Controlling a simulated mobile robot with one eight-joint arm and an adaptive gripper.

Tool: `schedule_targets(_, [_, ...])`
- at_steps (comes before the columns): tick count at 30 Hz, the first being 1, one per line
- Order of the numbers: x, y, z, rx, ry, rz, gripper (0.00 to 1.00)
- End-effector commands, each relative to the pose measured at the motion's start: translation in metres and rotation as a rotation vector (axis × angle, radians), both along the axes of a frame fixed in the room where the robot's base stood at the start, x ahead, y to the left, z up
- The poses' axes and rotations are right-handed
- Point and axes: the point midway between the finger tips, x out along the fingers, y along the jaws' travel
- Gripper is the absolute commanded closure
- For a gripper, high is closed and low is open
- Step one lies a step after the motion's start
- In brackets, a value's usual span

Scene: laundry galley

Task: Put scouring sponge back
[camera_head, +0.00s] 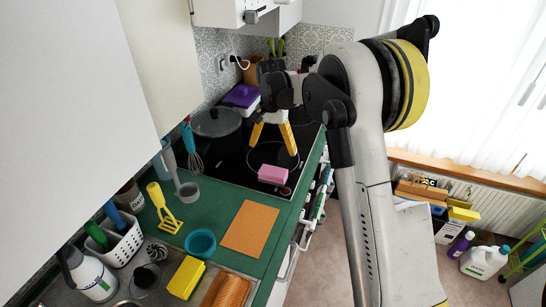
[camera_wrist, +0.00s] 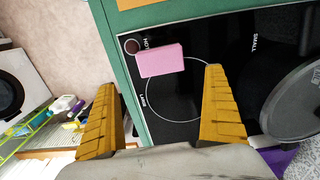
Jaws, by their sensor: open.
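A pink block-shaped sponge (camera_head: 273,174) lies flat on the black cooktop (camera_head: 232,168), near its front edge by the green counter. It also shows in the wrist view (camera_wrist: 161,60), beside a small round dark spot and partly over the printed ring. My gripper (camera_head: 273,144) is open and empty above the cooktop, with its yellow fingers pointing down. In the wrist view, my gripper's fingers (camera_wrist: 160,82) are spread wide, and the pink sponge shows beyond and between their tips, apart from both. A yellow sponge (camera_head: 187,277) lies by the sink.
A dark lidded pot (camera_head: 217,130) stands on the cooktop left of my gripper. A purple-lidded box (camera_head: 241,97) is behind it. The green counter (camera_head: 217,214) holds an orange-brown board (camera_head: 250,229), a teal bowl (camera_head: 201,243), a yellow spatula (camera_head: 164,209) and a white utensil basket (camera_head: 117,243).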

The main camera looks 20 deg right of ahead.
Motion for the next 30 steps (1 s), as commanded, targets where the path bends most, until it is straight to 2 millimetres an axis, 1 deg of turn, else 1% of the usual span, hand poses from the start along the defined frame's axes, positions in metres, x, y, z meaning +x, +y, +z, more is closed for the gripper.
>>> schedule_targets(1, [0.0,0.0,0.006,0.0,0.0,0.0,0.0])
schedule_targets(4, [-0.002,0.0,0.016,0.0,-0.004,0.003,0.0])
schedule_targets(6, [-0.007,0.001,0.026,0.0,-0.016,0.017,0.0])
schedule_targets(8, [-0.017,0.002,0.04,0.0,-0.036,0.039,0.0])
schedule_targets(11, [-0.044,0.006,0.071,-0.005,-0.092,0.099,0.0])
schedule_targets(12, [-0.058,0.007,0.085,-0.008,-0.12,0.13,0.0])
schedule_targets(14, [-0.082,0.01,0.103,-0.014,-0.163,0.177,0.0])
schedule_targets(15, [-0.098,0.011,0.114,-0.019,-0.193,0.209,0.0])
schedule_targets(17, [-0.122,0.013,0.127,-0.029,-0.237,0.258,0.0])
schedule_targets(18, [-0.139,0.014,0.134,-0.037,-0.266,0.289,0.0])
schedule_targets(20, [-0.166,0.016,0.142,-0.049,-0.309,0.335,0.0])
schedule_targets(21, [-0.183,0.017,0.145,-0.059,-0.339,0.365,0.0])
schedule_targets(23, [-0.209,0.019,0.147,-0.075,-0.381,0.412,0.0])
schedule_targets(24, [-0.226,0.02,0.147,-0.087,-0.41,0.442,0.0])
schedule_targets(27, [-0.264,0.022,0.14,-0.118,-0.476,0.513,0.0])
schedule_targets(30, [-0.293,0.024,0.129,-0.148,-0.53,0.57,0.0])
